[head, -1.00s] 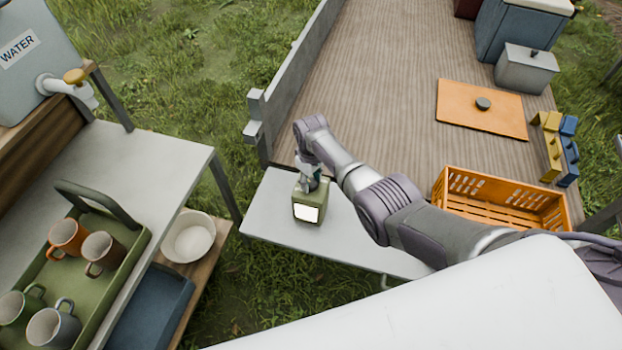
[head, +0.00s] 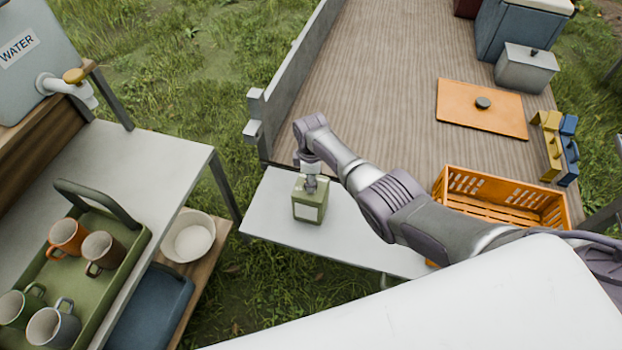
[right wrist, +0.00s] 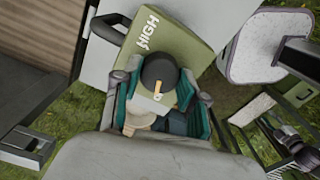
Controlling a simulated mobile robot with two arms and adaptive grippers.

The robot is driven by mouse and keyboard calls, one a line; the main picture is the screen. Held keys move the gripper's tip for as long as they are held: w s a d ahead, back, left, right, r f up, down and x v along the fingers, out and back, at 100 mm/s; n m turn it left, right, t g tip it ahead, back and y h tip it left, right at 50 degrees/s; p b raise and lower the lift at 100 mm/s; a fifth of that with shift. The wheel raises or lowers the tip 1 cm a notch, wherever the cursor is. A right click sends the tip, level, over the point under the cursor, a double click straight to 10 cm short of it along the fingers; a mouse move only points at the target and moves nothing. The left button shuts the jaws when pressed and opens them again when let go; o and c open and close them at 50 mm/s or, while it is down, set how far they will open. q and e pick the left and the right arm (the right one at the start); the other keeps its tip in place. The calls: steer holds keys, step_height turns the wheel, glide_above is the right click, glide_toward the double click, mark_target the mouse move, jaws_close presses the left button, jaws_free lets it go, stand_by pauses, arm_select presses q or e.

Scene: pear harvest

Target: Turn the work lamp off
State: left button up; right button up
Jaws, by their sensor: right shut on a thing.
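The work lamp (head: 309,205) is a green box with a pale front panel, standing upright on the narrow white table. Its panel looks dull, not lit. In the right wrist view the lamp's green top (right wrist: 185,40) bears the word HIGH, and a black round knob (right wrist: 159,74) with a yellow pointer mark sits on it. My right gripper (right wrist: 160,100) is at the knob with its teal-lined fingers on either side, shut on it. In the head view my right gripper (head: 311,182) comes down on the lamp's top from above. My left gripper is not in view.
The narrow white table (head: 270,210) is otherwise bare near the lamp. An orange crate (head: 500,208) stands to the right. At left, a table holds a green tray (head: 85,290) with several mugs. A white bowl (head: 188,238) sits on a lower shelf.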

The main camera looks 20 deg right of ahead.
stand_by(0.3)
steer(key=o, duration=1.1)
steer(key=shift+o, duration=0.2)
step_height(320, 180, up, 12)
